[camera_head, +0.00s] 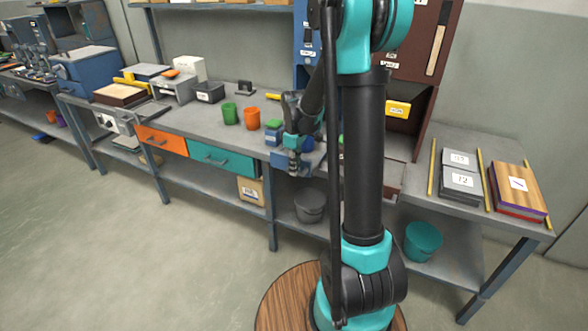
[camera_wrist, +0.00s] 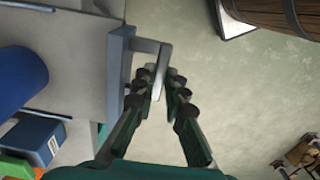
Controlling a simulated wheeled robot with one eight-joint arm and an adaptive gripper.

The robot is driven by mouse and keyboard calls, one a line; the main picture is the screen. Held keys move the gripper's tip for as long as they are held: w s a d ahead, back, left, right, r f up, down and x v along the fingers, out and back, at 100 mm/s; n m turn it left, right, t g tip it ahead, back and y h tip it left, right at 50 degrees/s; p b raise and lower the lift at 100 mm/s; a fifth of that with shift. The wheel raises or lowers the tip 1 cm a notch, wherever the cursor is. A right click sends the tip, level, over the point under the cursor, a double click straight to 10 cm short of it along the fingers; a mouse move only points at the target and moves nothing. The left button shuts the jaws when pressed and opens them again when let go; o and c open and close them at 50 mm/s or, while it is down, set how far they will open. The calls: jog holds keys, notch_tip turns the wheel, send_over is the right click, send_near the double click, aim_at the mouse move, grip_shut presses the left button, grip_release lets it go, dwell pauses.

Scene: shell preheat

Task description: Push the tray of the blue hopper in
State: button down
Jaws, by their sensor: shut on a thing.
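The blue hopper (camera_head: 305,38) stands at the back of the bench, partly hidden by my arm. In the wrist view, the tray's blue front (camera_wrist: 119,75) carries a grey bar handle (camera_wrist: 161,58). My gripper (camera_wrist: 160,88) is shut on this handle, with its fingers on both sides of it. In the head view my gripper (camera_head: 291,160) is at the bench's front edge, below the hopper. How far the tray stands out is hard to tell there because my arm covers it.
A blue box (camera_wrist: 35,138) and a blue round object (camera_wrist: 18,78) are beside the tray. Green (camera_head: 231,113) and orange (camera_head: 252,118) cups stand to the left on the bench. A grey bucket (camera_head: 309,204) is on the shelf below. The floor in front is open.

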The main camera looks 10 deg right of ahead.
jog(key=w+d, duration=0.4)
jog(key=w, duration=0.1)
jog(key=w+d, duration=0.4)
jog(key=w, duration=0.2)
jog(key=w+d, duration=0.4)
jog(key=w, duration=0.2)
jog(key=shift+w+d, duration=0.25)
jog(key=shift+d, duration=0.1)
jog(key=c, duration=1.6)
grip_release()
jog(key=shift+w+d, duration=0.1)
jog(key=shift+o, duration=0.2)
notch_tip(320, 180, up, 12)
